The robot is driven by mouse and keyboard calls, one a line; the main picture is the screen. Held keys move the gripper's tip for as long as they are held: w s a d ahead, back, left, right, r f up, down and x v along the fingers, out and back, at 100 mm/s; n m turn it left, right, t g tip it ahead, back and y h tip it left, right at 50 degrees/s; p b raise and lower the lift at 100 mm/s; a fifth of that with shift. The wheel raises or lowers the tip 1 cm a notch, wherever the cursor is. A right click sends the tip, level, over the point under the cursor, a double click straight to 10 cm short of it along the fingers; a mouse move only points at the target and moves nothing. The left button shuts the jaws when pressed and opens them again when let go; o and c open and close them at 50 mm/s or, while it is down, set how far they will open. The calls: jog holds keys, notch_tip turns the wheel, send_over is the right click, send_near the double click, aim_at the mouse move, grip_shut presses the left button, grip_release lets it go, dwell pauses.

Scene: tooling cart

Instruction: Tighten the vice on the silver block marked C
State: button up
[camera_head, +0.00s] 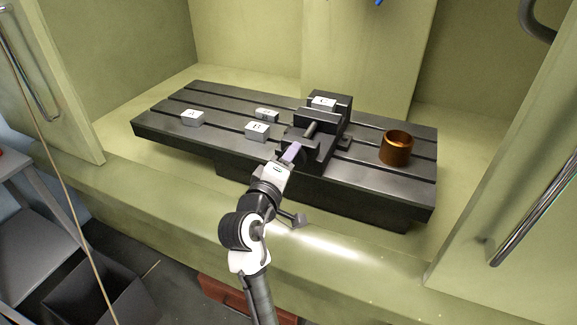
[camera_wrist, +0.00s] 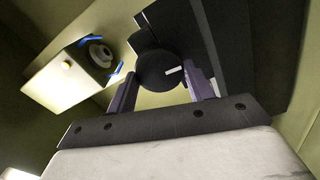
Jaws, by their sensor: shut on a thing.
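The black vice (camera_head: 332,128) stands on the slotted table. The silver block marked C (camera_head: 323,103) sits at its jaws, with its lettered top showing; I cannot tell whether both jaws touch it. My gripper (camera_head: 293,151) is at the near end of the vice screw. In the wrist view, the purple fingers of my gripper (camera_wrist: 163,80) stand on either side of a round black knob (camera_wrist: 158,72) with a white mark on its face. They are shut on this vice knob. In the head view, my gripper hides the knob.
Silver blocks lie left of the vice on the slotted table (camera_head: 165,131): block A (camera_head: 192,117), another lettered block (camera_head: 257,131) and one behind it (camera_head: 267,115). A copper ring (camera_head: 396,148) stands right of the vice. Cabinet doors with handles flank the opening.

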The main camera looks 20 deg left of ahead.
jog(key=m+b, duration=0.6)
jog(key=m, duration=0.4)
jog(key=m+b, duration=0.6)
jog(key=m, duration=0.4)
jog(key=m+b, duration=0.7)
jog(key=m, duration=0.3)
jog(key=shift+d+f, duration=0.25)
jog(key=shift+d, duration=0.15)
jog(key=m+b, duration=0.3)
jog(key=m, duration=0.1)
jog(key=shift+m+b, duration=0.3)
jog(key=shift+b, duration=0.1)
jog(key=m+b, duration=0.3)
jog(key=m, duration=0.1)
jog(key=shift+f+m, duration=0.1)
jog(key=shift+m, duration=0.2)
jog(key=m+b, duration=0.3)
jog(key=m, duration=0.1)
jog(key=shift+a+m, duration=0.1)
jog(key=shift+m, duration=0.2)
jog(key=shift+a+r+m+p, duration=0.15)
jog(key=shift+m+p, duration=1.55)
jog(key=shift+m, duration=3.95)
jog(key=shift+a+r+m+p, duration=0.1)
jog(key=shift+m+p, duration=1.6)
jog(key=shift+m, duration=3.95)
